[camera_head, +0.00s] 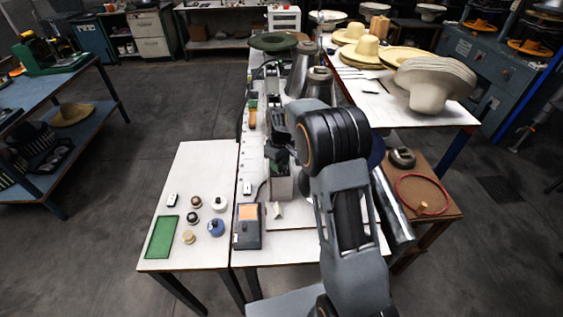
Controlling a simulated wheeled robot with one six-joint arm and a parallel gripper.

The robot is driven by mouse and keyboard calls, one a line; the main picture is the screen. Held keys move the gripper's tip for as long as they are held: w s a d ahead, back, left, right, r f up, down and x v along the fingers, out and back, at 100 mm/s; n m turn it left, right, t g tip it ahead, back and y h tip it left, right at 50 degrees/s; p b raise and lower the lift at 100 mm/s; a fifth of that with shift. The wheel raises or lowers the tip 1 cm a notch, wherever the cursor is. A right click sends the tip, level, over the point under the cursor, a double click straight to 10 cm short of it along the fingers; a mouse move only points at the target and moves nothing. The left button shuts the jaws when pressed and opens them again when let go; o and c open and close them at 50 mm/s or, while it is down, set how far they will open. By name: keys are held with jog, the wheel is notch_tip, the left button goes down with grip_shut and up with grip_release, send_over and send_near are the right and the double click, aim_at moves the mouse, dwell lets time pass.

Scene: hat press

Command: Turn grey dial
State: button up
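No dial can be made out for certain as the grey one. Several small round knob-like pieces, among them a whitish-grey one (219,204) and a blue one (216,227), stand on the white table at the left. A dark box with an orange panel (247,212) stands right of them; small details on its lower face are too small to read. My arm rises from the bottom centre and bends at a black joint. My gripper (279,160) seems to be just left of that joint, above the white bench, right of and beyond the box. Its fingers are too small and dark to read.
A green mat (160,237) lies at the table's left. Metal cones (301,72) and a dark green hat (272,41) stand farther along the bench. A brown stand (428,205) with a red ring is at right. The white table's far half is mostly clear.

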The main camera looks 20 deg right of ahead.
grip_shut()
jog(key=shift+d, duration=0.3)
jog(key=shift+a, duration=0.3)
jog(key=shift+n+b, duration=0.55)
jog(key=shift+n, duration=0.75)
jog(key=shift+n+b, duration=0.4)
jog(key=shift+n, duration=1.2)
jog(key=shift+c, duration=1)
grip_release()
jog(key=shift+a, duration=0.15)
jog(key=shift+o, duration=1)
